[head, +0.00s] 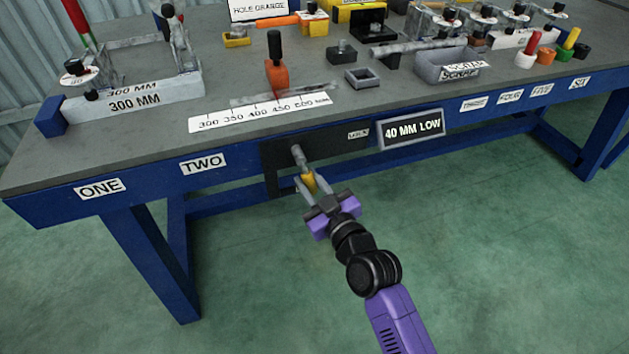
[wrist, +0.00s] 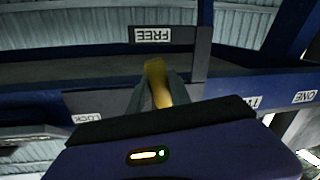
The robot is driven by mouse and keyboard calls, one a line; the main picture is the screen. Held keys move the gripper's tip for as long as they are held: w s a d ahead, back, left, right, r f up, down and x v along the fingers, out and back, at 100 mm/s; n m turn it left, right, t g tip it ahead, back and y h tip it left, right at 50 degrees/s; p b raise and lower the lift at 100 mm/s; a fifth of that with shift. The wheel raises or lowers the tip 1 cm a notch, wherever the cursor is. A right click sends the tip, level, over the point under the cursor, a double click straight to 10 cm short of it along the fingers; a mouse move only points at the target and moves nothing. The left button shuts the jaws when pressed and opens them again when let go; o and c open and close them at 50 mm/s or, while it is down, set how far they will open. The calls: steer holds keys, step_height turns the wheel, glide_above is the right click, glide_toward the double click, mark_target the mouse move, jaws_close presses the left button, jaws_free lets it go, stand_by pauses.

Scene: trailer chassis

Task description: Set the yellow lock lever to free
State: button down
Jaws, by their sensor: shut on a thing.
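The yellow lock lever (head: 309,183) hangs from a grey pivot (head: 297,151) on a dark plate (head: 273,160) on the blue bench's front. My gripper (head: 310,184) has a finger on each side of the yellow part and is shut on it. In the wrist view, the lever (wrist: 155,75) stands between my two grey fingers (wrist: 158,92). Its visible end lies just under the FREE label (wrist: 166,35) in that upside-down picture. The LOCK label (wrist: 87,118) is lower left there. The head view does not show the FREE label clearly.
A 40 MM LOW sign (head: 413,129) sticks out to the right of the plate. The bench top (head: 150,140) holds blocks, a ruler strip (head: 262,113) and fixtures. A bench leg (head: 155,265) stands at left. The green floor (head: 520,240) in front is clear.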

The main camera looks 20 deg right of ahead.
steer(key=shift+a+f+m, duration=0.15)
steer(key=shift+a+m, duration=0.15)
stand_by(0.4)
steer(key=c, duration=1.2)
jaws_free()
steer(key=shift+s+d, duration=0.2)
steer(key=shift+s, duration=1.1)
steer(key=shift+s+d, duration=0.25)
steer(key=shift+s, duration=1)
steer(key=shift+s+d, duration=0.2)
steer(key=shift+s, duration=1.1)
steer(key=shift+r, duration=0.2)
